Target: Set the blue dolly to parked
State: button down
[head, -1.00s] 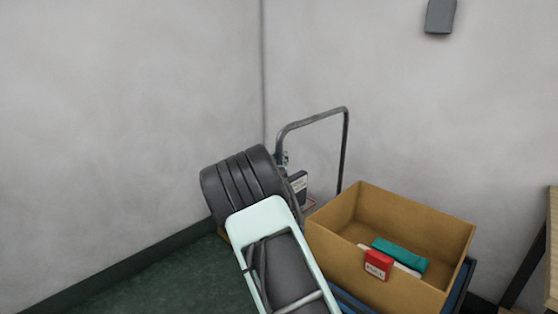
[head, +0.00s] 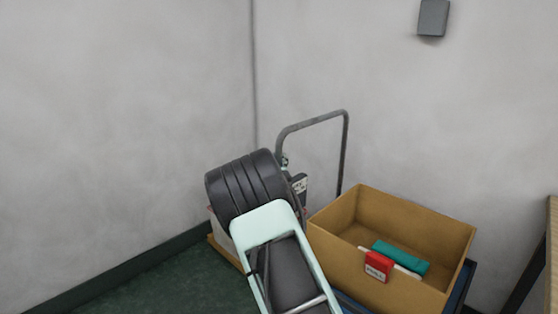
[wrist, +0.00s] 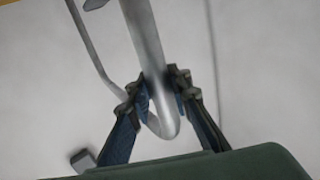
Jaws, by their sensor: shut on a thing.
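The blue dolly (head: 465,283) stands near the wall in the head view, mostly covered by the box on its deck. Its grey tubular handle (head: 345,150) rises at the dolly's left end. In the wrist view, my gripper (wrist: 162,92) is shut on the handle's bar (wrist: 146,40), close to a rounded bend. In the head view my own arm hides the gripper's fingers and the near left part of the dolly.
An open cardboard box (head: 410,215) rides on the dolly, holding a teal item (head: 400,257) and a red-labelled item (head: 378,266). A pale object with an orange-brown base (head: 222,250) is partly hidden behind my arm. A wooden-topped table (head: 552,235) stands at right. Green floor (head: 150,285) is clear at left.

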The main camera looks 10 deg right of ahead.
jog(key=shift+d+r, duration=0.15)
jog(key=shift+d, duration=0.15)
jog(key=c, duration=1.8)
grip_release()
jog(key=shift+o, duration=0.2)
jog(key=shift+a, duration=0.15)
jog(key=shift+s+a, duration=0.1)
jog(key=shift+s, duration=0.15)
jog(key=v, duration=1.1)
jog(key=shift+s, duration=0.15)
